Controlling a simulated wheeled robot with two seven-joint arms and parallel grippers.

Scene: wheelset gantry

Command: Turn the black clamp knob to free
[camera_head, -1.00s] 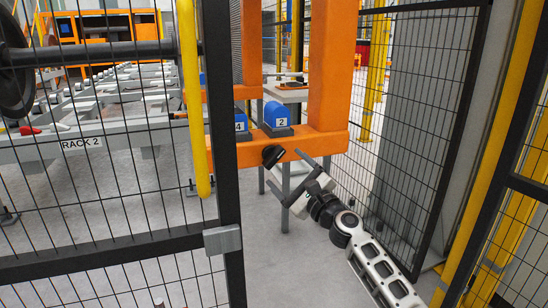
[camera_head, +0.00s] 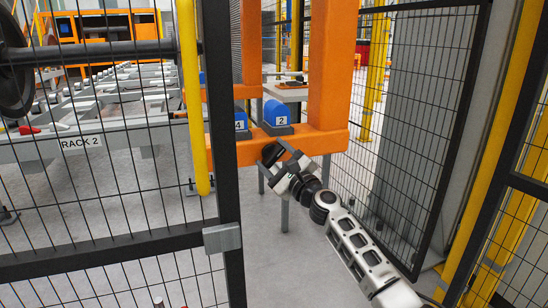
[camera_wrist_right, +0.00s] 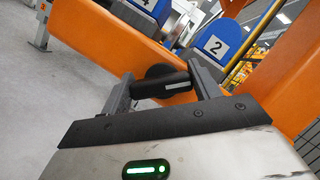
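The black clamp knob (camera_head: 270,153) sits on the front face of the orange beam (camera_head: 232,154), below the blue block labelled 2 (camera_head: 277,114). In the right wrist view the knob (camera_wrist_right: 162,84) shows a round base and a bar-shaped handle with a pale mark, lying roughly across the gap between my fingers. My right gripper (camera_head: 275,160) is at the knob. Its fingers are spread, one on each side of the handle, also in the wrist view (camera_wrist_right: 163,88). Contact with the handle ends cannot be told for sure. My left gripper is not in view.
A second blue block labelled 4 (camera_head: 240,119) stands left of block 2. A dark mesh fence post (camera_head: 226,190) and a yellow post (camera_head: 192,100) stand left of my arm. Mesh fence panels (camera_head: 420,130) stand to the right. Rack 2 (camera_head: 80,143) lies behind the left fence.

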